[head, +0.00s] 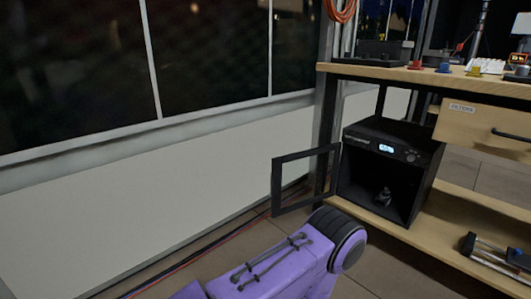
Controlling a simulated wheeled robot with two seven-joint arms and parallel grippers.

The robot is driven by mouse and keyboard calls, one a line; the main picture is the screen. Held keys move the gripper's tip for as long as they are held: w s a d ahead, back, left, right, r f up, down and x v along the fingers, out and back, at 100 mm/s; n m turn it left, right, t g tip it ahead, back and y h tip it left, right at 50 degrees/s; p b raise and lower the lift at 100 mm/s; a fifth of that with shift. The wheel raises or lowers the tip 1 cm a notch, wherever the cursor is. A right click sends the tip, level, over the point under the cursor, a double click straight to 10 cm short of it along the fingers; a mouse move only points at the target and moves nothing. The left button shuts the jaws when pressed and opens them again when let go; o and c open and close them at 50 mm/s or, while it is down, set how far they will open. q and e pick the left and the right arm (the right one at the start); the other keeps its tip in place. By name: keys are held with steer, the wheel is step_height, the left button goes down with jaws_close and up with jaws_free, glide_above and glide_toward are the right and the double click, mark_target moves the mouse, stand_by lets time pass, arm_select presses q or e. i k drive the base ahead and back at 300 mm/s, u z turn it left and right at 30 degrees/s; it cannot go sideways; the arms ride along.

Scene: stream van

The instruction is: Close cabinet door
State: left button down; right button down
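The black box-shaped cabinet (424,180) stands on the lower wooden shelf at the right, with a lit display on its top front. Its door (292,210), a black frame with a see-through middle, stands open, swung out to the left from the cabinet's left front edge. The cabinet's front is open and a small dark object (383,196) sits inside. A purple link of my arm with a dark ring at its end is low in the middle, in front of the door's lower part. No gripper fingers show.
The wooden workbench top (345,69) is above the cabinet. A drawer (470,125) with a dark handle is at the right. A metal-railed device (490,255) lies on the lower shelf. A pale wall (130,220) with windows runs along the left, with cables on the floor.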

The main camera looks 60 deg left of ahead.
mark_target(277, 163)
steer(key=u, duration=1.1)
steer(key=i, duration=1)
